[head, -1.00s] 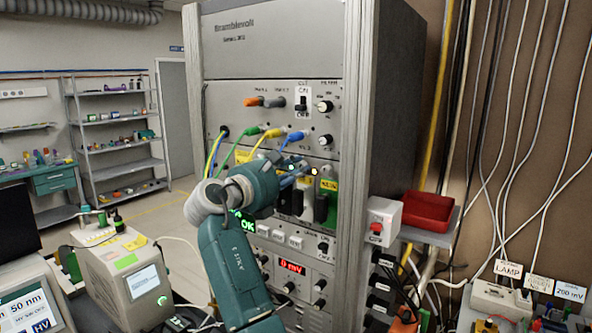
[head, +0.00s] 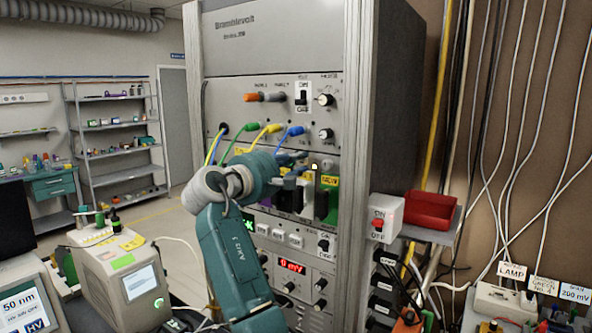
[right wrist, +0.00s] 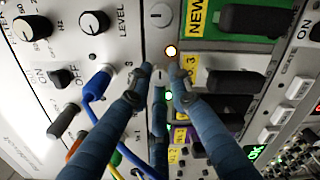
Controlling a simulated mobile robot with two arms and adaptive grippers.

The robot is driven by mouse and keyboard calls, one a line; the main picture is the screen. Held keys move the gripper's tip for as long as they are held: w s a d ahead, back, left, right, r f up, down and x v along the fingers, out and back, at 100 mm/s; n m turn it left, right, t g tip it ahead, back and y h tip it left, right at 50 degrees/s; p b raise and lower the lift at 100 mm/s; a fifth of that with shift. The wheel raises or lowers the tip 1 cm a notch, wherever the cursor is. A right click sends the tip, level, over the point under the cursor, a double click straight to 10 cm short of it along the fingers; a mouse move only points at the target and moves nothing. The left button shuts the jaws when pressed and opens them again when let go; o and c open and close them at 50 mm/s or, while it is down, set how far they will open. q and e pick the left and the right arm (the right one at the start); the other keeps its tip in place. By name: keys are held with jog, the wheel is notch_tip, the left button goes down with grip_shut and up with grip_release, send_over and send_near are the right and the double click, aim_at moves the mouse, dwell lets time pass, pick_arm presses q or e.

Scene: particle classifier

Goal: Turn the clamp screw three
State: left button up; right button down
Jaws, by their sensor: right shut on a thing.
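The clamp screw three (right wrist: 158,76) is a small round slotted metal head on the rack panel, beside the yellow label "3" (right wrist: 190,72). It shows between the fingertips of my right gripper (right wrist: 160,70) in the right wrist view, and the jaws are shut on it. In the head view my right gripper (head: 303,169) reaches the panel just left of a lit amber lamp (head: 314,166), and the screw cannot be made out there. The lamp also glows beside the fingertips in the right wrist view (right wrist: 171,51). My left gripper is not in view.
Another slotted screw (right wrist: 159,14) sits further along the strip. A blue cable plug (right wrist: 98,84) is close to one finger. Dark module handles (right wrist: 235,82) stick out on the other side. A red tray (head: 430,211) stands right of the rack.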

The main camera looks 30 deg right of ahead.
jog(key=m+b, duration=0.2)
jog(key=m, duration=0.2)
jog(key=shift+f+m, duration=0.15)
jog(key=shift+m, duration=0.15)
jog(key=m+b, duration=0.2)
jog(key=m, duration=0.1)
jog(key=shift+m, duration=0.3)
jog(key=m+b, duration=0.2)
jog(key=m, duration=0.2)
jog(key=shift+f+m+b, duration=0.1)
jog(key=shift+m+b, duration=0.55)
jog(key=shift+m, duration=0.95)
jog(key=c, duration=1.7)
grip_release()
jog(key=shift+o, duration=0.6)
jog(key=shift+s, duration=0.1)
